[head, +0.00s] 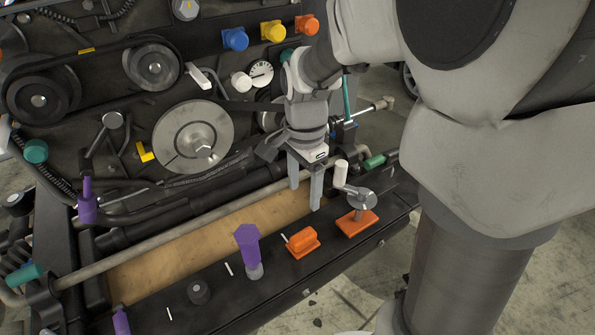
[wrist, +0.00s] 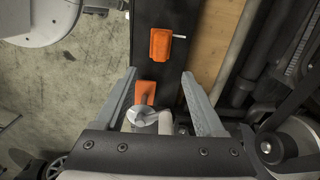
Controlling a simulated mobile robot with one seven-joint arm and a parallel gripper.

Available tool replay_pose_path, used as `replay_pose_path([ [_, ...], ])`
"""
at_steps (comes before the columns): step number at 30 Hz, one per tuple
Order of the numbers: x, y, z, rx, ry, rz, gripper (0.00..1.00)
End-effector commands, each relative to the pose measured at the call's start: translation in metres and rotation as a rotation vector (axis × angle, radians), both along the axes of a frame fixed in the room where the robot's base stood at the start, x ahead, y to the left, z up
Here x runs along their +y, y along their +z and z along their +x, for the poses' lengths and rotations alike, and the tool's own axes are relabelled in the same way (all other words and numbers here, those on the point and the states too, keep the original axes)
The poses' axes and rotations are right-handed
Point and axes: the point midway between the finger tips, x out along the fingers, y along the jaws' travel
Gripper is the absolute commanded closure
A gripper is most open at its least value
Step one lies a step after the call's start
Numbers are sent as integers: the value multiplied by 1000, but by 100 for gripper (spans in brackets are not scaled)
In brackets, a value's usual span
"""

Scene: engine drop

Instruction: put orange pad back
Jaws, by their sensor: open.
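An orange pad with a raised block on top (head: 303,242) lies on the dark front ledge (head: 276,283). It also shows in the wrist view (wrist: 161,45), ahead of the fingertips. To its right, a flat orange plate (head: 350,229) lies on the ledge under a grey disc with a white handle (head: 342,174). In the wrist view this plate (wrist: 145,87) is between my fingers, with the disc partly covering it. My gripper (head: 305,197) is open and empty, pointing down above the ledge's back edge. Its fingers also show in the wrist view (wrist: 158,74).
A purple post (head: 247,245) and a black knob (head: 199,292) stand on the ledge left of the orange pad. Blue, yellow and orange caps (head: 272,31) line the engine's top. A pale rail (head: 180,235) and hoses run behind the tan strip (head: 200,250).

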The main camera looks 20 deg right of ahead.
Motion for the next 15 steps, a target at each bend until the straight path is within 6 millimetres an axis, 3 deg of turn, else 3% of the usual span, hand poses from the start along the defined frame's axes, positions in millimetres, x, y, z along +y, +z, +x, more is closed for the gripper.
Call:
replay_pose_path([
  [8,0,30,-14,-61,132,9,29],
  [15,-1,74,-59,-231,529,-30,29],
])
